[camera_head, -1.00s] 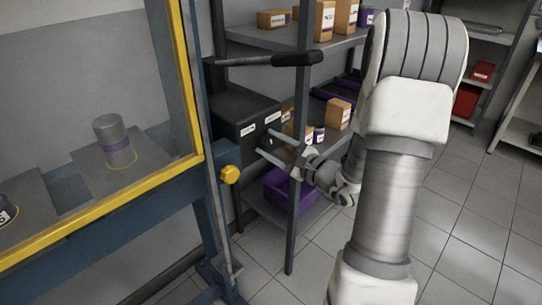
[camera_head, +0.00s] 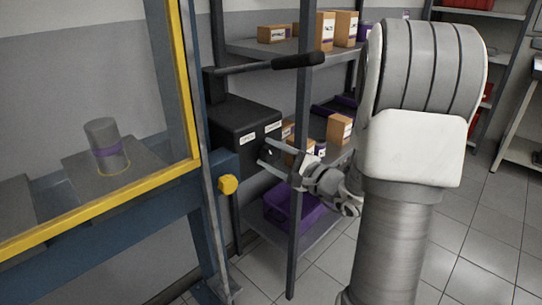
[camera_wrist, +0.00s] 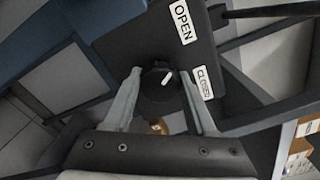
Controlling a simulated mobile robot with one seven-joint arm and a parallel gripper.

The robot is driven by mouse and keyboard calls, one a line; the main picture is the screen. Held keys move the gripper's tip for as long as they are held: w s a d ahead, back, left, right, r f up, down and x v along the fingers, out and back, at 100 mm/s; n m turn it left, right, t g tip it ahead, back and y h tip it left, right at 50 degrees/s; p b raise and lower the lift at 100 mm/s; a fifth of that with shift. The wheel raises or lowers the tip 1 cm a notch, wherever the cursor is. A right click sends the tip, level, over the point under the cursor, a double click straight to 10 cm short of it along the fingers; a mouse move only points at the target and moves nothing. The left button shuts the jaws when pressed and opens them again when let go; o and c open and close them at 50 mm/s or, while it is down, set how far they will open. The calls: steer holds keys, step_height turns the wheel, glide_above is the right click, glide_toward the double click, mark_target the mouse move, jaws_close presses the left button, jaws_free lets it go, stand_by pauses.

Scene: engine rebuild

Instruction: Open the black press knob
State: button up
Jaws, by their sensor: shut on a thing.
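The black press knob (camera_wrist: 158,88) is round with a white pointer line, on the face of a black box (camera_head: 229,115). In the wrist view the pointer slants to the upper right, between the white OPEN label (camera_wrist: 182,22) above and the CLOSED label (camera_wrist: 205,83) at the right. My gripper (camera_wrist: 160,86) has one finger on each side of the knob and is shut on it. In the head view my gripper (camera_head: 266,153) is at the box's front face, below its two labels, and largely covers the knob.
A black-gripped lever (camera_head: 297,61) sticks out above the box. A blue press frame with yellow edging (camera_head: 100,215) and a yellow knob (camera_head: 228,184) stands at the left. Shelves with boxes and a purple bin (camera_head: 295,208) are behind; a shelf post (camera_head: 299,230) is close to my gripper.

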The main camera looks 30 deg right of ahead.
steer(key=o, duration=1.4)
steer(key=p+v, duration=0.2)
steer(key=v, duration=1.5)
steer(key=shift+s+d, duration=0.1)
steer(key=shift+s, duration=0.1)
